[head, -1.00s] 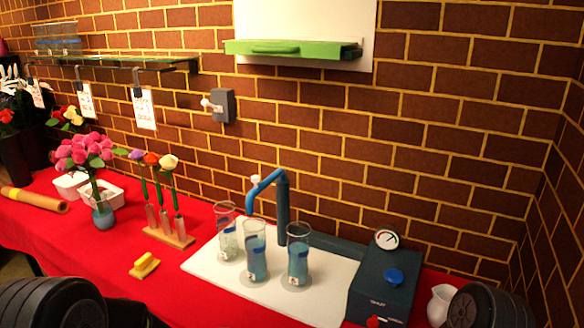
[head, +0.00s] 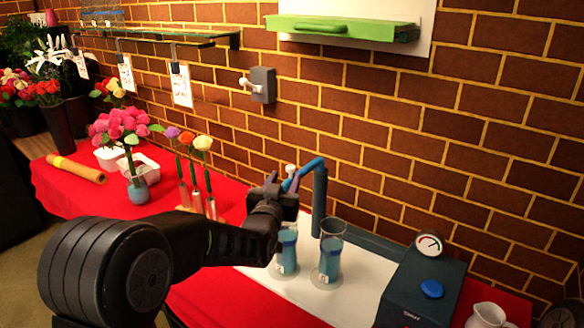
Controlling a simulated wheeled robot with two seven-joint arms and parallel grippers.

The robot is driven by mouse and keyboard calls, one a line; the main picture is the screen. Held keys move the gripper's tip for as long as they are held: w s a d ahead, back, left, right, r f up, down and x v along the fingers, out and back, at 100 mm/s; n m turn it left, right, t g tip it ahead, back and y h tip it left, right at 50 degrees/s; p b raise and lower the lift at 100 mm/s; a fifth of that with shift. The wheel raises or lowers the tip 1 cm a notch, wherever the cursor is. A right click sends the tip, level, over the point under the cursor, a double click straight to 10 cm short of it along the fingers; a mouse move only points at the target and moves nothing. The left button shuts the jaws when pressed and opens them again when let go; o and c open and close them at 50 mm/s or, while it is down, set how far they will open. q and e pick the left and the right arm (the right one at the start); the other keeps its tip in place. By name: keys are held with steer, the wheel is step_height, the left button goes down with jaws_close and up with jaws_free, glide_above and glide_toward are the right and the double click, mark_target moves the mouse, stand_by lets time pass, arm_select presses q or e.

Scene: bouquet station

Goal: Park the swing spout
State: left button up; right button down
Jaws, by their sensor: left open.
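The blue swing spout (head: 310,168) reaches left from the top of its upright blue post (head: 320,203). A small white knob (head: 291,170) shows near its outer end. My left gripper (head: 292,184) is open at that outer end, with the spout's tip at or between its fingers; I cannot tell whether they touch. The gripper and wrist hide the spout's downturned end. Two glasses with blue liquid stand below, one (head: 287,253) partly behind my wrist and one (head: 330,258) right of it. My right gripper is out of view.
A dark blue box (head: 420,290) with a dial (head: 429,244) and a blue button stands right of the white board (head: 362,290). A white jug (head: 486,316) is beside it. Flowers in a rack (head: 196,198) and a vase (head: 138,188) stand left.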

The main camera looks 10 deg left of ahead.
mark_target(289, 170)
arm_select(q)
steer(key=w+p, duration=0.1)
steer(key=w, duration=0.5)
steer(key=shift+a+p, duration=0.1)
steer(key=shift+p, duration=0.2)
steer(key=shift+w+f, duration=0.1)
steer(key=shift+w, duration=0.4)
steer(key=shift+c, duration=0.2)
jaws_close()
stand_by(0.4)
